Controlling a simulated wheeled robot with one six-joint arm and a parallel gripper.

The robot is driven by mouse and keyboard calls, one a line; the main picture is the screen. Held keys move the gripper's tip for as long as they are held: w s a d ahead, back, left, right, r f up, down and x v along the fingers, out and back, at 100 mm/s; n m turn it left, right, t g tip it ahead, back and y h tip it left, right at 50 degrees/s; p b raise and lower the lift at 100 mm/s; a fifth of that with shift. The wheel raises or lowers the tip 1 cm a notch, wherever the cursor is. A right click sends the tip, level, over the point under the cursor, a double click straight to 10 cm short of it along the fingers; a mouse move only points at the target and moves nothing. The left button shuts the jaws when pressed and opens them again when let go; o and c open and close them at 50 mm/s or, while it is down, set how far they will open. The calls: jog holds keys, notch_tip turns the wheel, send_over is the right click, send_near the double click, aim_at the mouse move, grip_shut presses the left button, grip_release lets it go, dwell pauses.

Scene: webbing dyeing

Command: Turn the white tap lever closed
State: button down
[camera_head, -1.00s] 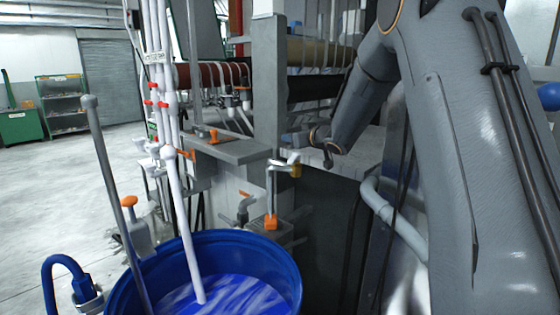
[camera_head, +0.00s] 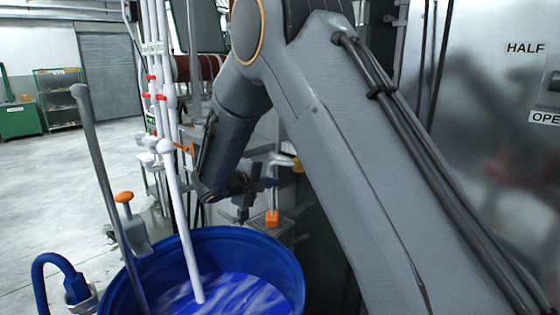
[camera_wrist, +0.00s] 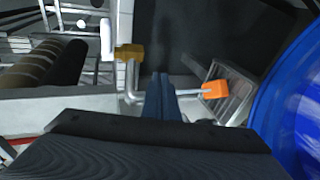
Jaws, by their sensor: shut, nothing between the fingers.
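The white tap lever (camera_wrist: 106,36) shows in the wrist view at the upper left, sticking out from a brass valve body (camera_wrist: 128,52). A bent grey pipe runs from the valve to an orange piece (camera_wrist: 215,89). My gripper (camera_wrist: 160,78) is shut and empty, its dark blue fingers to the right of the valve and over the pipe in the picture, with a gap to the lever. In the head view my gripper (camera_head: 272,184) is by the pipe, and my arm hides much of the tap. The brass valve shows there only in part (camera_head: 297,164).
A blue tub (camera_head: 278,262) of blue liquid stands below, close to my gripper; its rim also fills the wrist view's right side (camera_wrist: 265,110). White upright pipes (camera_head: 165,130) stand left of my arm. A steel panel (camera_head: 500,180) is on the right.

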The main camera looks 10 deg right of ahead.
jog(key=s+a+r+t+h, duration=0.1)
jog(key=a+r+t+h, duration=0.2)
jog(key=a+r, duration=0.35)
jog(key=w+d+p, duration=0.4)
jog(key=d, duration=0.6)
jog(key=shift+w+d+r+n, duration=0.3)
jog(key=shift+w+d, duration=0.05)
jog(key=shift+w, duration=0.05)
jog(key=shift+a+t+y, duration=0.1)
jog(key=shift+t+y, duration=0.2)
jog(key=shift+y, duration=0.1)
jog(key=shift+b, duration=0.3)
